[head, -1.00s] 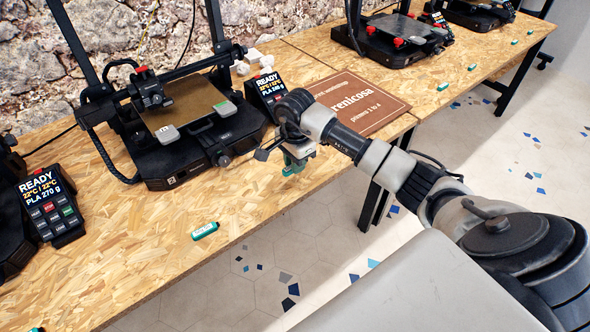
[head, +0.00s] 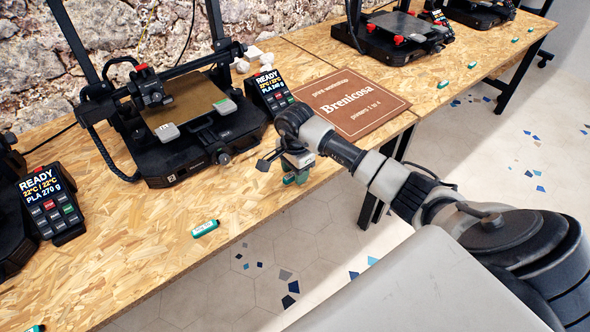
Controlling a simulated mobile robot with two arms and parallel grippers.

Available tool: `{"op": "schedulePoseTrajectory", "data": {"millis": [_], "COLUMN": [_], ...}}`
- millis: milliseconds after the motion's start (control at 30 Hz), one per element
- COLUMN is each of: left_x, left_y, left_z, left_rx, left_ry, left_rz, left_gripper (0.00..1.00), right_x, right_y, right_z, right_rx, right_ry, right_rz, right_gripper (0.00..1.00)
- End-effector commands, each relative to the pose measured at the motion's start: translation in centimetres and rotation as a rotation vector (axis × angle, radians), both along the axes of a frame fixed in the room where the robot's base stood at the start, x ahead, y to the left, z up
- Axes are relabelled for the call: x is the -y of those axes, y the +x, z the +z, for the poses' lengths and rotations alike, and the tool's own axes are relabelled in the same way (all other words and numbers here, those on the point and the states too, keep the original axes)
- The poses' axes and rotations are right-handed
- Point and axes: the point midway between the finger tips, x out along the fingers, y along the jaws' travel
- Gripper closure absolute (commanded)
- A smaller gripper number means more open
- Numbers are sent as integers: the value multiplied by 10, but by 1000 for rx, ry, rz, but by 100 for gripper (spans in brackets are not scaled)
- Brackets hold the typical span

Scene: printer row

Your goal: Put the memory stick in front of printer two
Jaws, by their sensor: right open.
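A black printer (head: 200,150) with a brown bed stands on the wooden table at the left; its front mark looks like a 2. A small green and white stick (head: 206,229) lies on the table in front of it, near the edge. Similar small green pieces lie further along, such as one at the right (head: 443,84); I cannot tell from their look which is the memory stick. My right gripper (head: 295,178) is open, pointing down near the table's front edge, to the right of the printer and of the green stick. Green shows at its fingertips. My left gripper is out of view.
A display (head: 269,90) stands right of the printer, then a brown Brenicosa sign (head: 352,103) lies flat. Another display (head: 48,204) is at the left. More printers (head: 394,38) stand at the back right. The table between the green stick and the left display is clear.

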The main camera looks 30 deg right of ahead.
Motion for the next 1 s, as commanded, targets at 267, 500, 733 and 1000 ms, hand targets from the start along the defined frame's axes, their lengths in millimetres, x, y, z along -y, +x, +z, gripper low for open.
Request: {"op": "schedulePoseTrajectory", "data": {"millis": [267, 500, 733, 1000], "left_x": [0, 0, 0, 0], "left_y": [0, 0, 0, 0], "left_z": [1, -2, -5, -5], "left_rx": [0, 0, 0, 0], "left_ry": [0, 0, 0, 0], "left_rz": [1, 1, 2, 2], "left_gripper": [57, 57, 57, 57], "right_x": [1, 1, 0, 0], "right_y": [1, 1, 1, 0], "right_z": [19, 71, 110, 123], "right_rx": [5, 5, 3, 0], "right_ry": [-3, -3, -2, 0], "right_rz": [-1, 1, 0, 0], "right_gripper": [55, 55, 55, 55]}}
